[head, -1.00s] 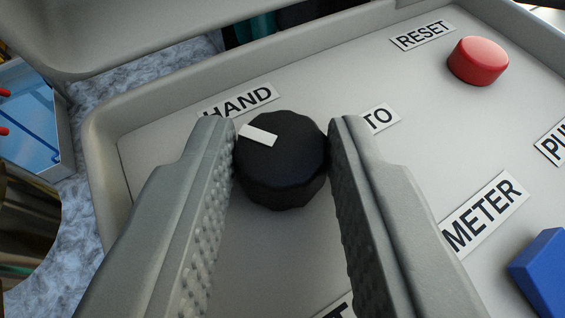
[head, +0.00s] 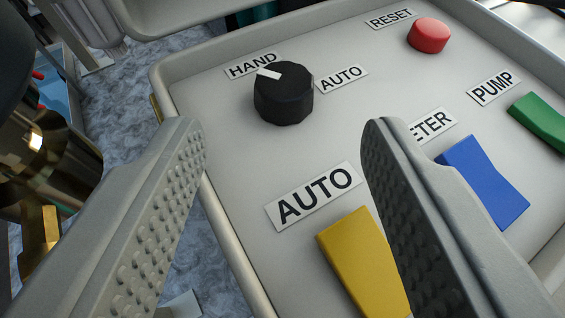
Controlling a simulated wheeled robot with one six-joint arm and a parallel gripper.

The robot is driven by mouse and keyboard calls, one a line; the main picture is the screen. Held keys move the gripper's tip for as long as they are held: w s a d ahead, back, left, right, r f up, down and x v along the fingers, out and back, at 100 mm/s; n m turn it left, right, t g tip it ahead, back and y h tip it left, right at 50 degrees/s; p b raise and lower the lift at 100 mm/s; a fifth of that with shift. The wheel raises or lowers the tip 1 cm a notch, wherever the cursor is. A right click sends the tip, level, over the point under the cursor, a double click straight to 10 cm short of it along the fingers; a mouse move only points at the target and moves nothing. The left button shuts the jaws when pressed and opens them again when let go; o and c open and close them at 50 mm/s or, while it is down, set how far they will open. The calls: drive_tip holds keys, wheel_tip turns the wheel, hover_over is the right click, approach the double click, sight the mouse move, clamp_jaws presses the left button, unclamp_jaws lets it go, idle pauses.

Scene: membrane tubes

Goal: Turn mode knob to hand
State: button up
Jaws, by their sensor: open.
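The mode knob (head: 284,98) is a black ridged knob on the grey panel. Its white pointer mark (head: 269,73) points up and left, at the HAND label (head: 252,64). The AUTO label (head: 341,79) beside it lies to the right of the knob. My gripper (head: 282,140) is open and empty. Its two fingers are spread wide, nearer the camera than the knob and apart from it.
The grey panel (head: 225,130) has a raised rim. It bears a red RESET button (head: 429,36), a green switch (head: 541,121), a blue switch (head: 483,182) and a yellow switch (head: 362,262). A brass-coloured cylinder (head: 50,150) stands at left, close to my left finger.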

drive_tip(key=v, duration=1.1)
drive_tip(key=shift+s+r, duration=0.2)
drive_tip(key=shift+s, duration=0.1)
